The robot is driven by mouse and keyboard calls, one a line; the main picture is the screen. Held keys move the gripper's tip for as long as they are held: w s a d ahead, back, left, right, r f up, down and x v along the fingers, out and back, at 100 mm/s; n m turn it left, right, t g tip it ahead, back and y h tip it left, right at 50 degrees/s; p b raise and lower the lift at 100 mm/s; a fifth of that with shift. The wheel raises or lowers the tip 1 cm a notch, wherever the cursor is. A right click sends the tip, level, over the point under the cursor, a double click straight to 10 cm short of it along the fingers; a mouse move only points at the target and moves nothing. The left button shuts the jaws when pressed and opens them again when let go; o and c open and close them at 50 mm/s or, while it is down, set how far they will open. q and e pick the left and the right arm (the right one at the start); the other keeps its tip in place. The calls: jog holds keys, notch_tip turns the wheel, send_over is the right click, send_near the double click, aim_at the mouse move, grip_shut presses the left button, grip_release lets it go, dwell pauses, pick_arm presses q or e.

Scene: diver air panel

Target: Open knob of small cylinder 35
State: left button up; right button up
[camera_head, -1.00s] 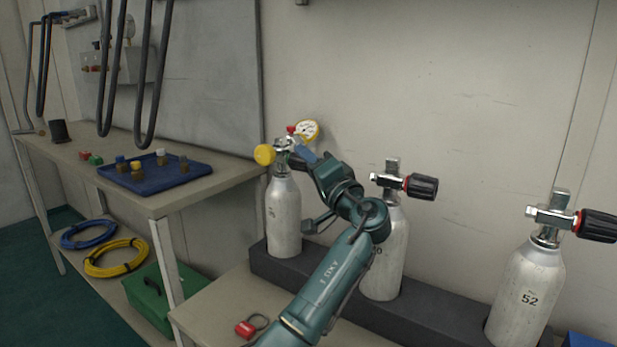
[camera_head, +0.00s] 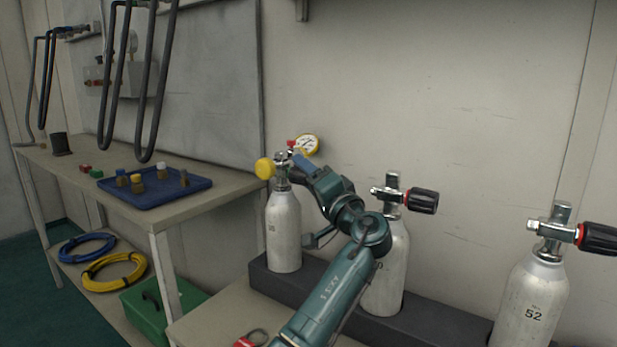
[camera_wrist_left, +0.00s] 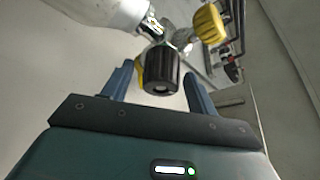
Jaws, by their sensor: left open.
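The leftmost small pale cylinder (camera_head: 284,235) stands upright in the dark rack; its label is too small to read surely. Its chrome valve (camera_head: 282,170) carries a yellow knob (camera_head: 264,168) on the left and a gauge (camera_head: 306,145). My left gripper (camera_head: 299,166) is at the right side of this valve, hiding most of the black knob there. In the left wrist view the black knob (camera_wrist_left: 158,72) faces me between the two blue fingers of my open left gripper (camera_wrist_left: 156,76), with visible gaps at both sides. My right gripper is out of view.
A middle cylinder (camera_head: 386,285) stands behind my left arm, with its black knob (camera_head: 422,201) to the right. Cylinder 52 (camera_head: 530,300) is at the far right. A workbench with a blue tray (camera_head: 150,200) is at left. A red padlock (camera_head: 245,342) lies in front.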

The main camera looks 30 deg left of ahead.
pick_arm(q)
notch_tip(320, 180, up, 10)
jog(key=shift+r+p, duration=0.1)
jog(key=shift+p, duration=1)
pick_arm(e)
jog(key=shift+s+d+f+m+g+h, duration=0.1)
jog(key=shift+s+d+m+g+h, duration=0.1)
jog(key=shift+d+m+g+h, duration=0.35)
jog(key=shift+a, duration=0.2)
